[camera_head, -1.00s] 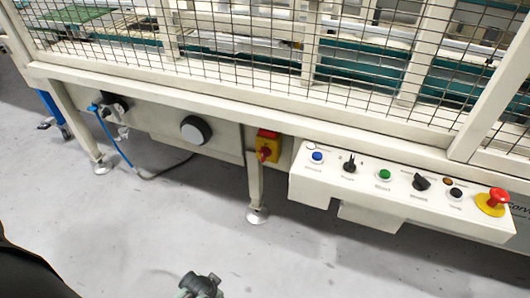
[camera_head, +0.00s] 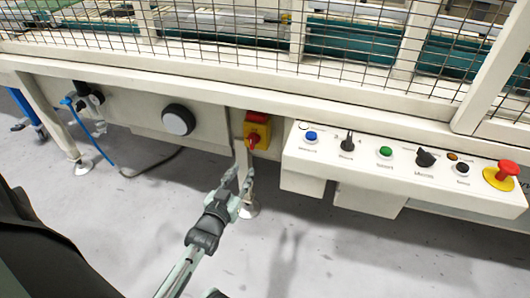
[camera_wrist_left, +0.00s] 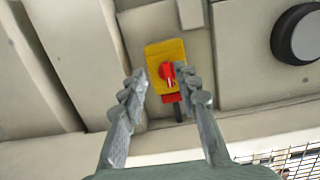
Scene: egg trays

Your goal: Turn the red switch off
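The red switch (camera_head: 253,140) is a red rotary knob on a yellow plate, mounted on the machine's cream front below the mesh. It also shows in the left wrist view (camera_wrist_left: 167,72), ahead between my fingers. My left gripper (camera_head: 241,176) is open and empty, just below the switch in the head view and apart from it. In the left wrist view the two fingers of the left gripper (camera_wrist_left: 160,80) are spread, one either side of the knob in the picture. My right gripper cannot be made out.
A control panel (camera_head: 400,180) with several buttons, black knobs and a red emergency stop (camera_head: 507,169) juts out to the right. A round black-and-grey dial (camera_head: 179,120) sits left of the switch. A machine leg (camera_head: 250,205) stands behind my gripper. The floor in front is clear.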

